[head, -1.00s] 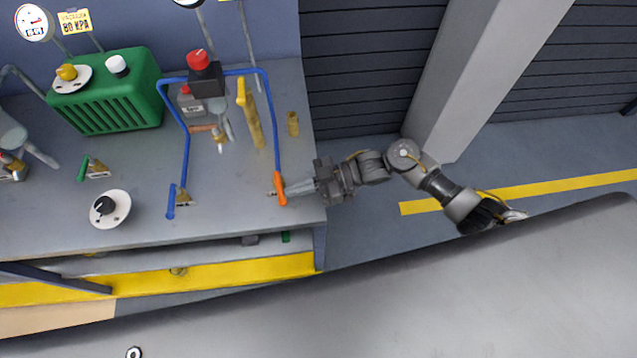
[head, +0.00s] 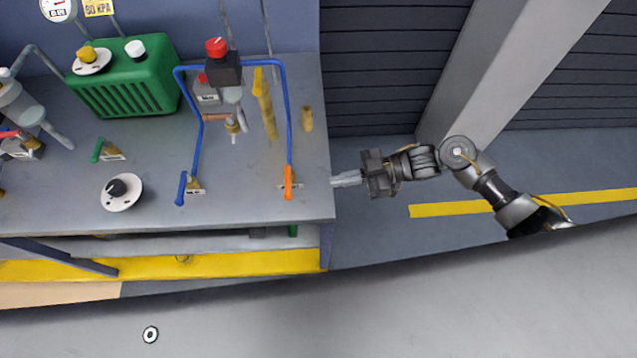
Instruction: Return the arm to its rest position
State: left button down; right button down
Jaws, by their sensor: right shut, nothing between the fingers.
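My right gripper (head: 346,179) is shut and empty, just off the right edge of the grey bench (head: 255,205). Its arm comes in from the right over the floor. The orange valve handle (head: 288,182) stands on the bench to the left of the gripper, with a clear gap between them. My left gripper does not show in the head view.
On the bench are a green radiator-like unit (head: 125,82), blue hoses (head: 197,150), a blue valve handle (head: 182,188), a round dial (head: 122,193) and a red-capped black block (head: 223,68). A grey pillar (head: 500,70) stands behind my right arm.

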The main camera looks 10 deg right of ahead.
jog(key=d, duration=0.2)
jog(key=d+r+b, duration=0.1)
jog(key=d, duration=0.1)
jog(key=shift+s+d, duration=0.15)
jog(key=shift+d, duration=0.2)
